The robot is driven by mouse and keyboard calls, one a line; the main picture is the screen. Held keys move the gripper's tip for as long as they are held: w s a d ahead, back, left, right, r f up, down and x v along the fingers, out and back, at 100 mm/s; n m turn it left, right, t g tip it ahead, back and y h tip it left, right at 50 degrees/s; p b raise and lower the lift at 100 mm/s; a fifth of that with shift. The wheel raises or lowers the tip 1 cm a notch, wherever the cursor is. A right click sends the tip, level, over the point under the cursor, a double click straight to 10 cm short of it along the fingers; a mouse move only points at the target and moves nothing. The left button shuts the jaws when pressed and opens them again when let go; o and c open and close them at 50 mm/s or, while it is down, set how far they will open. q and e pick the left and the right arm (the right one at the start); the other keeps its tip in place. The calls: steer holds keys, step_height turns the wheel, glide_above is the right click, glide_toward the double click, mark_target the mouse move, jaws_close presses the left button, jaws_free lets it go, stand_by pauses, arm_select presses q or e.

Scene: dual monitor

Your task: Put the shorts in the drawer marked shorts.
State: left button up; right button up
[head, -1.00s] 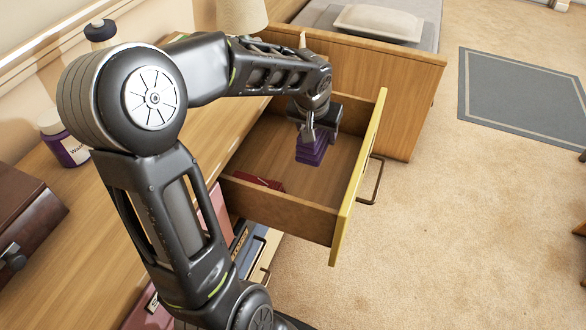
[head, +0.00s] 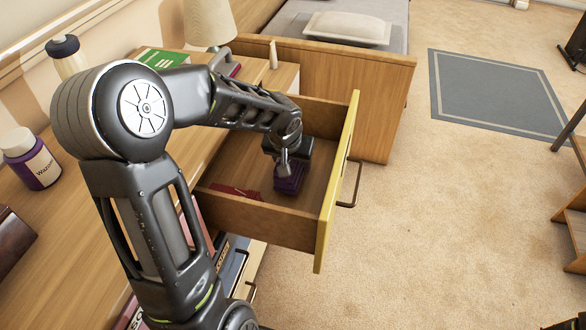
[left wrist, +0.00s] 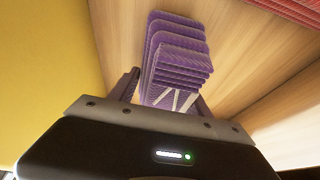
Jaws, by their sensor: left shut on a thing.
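The purple folded shorts (head: 289,180) are in my left gripper (head: 285,168), inside the open drawer (head: 262,222). In the left wrist view the shorts (left wrist: 178,58) show as a striped purple stack between the fingers of my left gripper (left wrist: 165,95), which is shut on them. The wooden drawer floor lies close below; I cannot tell whether the shorts touch it. The drawer has a yellow front (head: 336,190) at its right, and any marking on it is not readable.
A flat red item (head: 236,192) lies in the drawer near its front-left side and also shows in the left wrist view (left wrist: 295,10). A jar (head: 33,158), a lamp (head: 209,22) and a green book (head: 164,58) stand on the desk. A bed (head: 345,60) is behind the drawer.

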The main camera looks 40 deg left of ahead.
arm_select(q)
steer(key=shift+f, duration=1)
steer(key=shift+f, duration=0.15)
steer(key=o, duration=1.5)
steer(key=shift+r, duration=0.45)
steer(key=p+v, duration=0.2)
steer(key=v, duration=0.9)
steer(key=shift+s+d+r, duration=0.1)
steer(key=shift+s+r, duration=0.05)
steer(key=shift+s, duration=0.1)
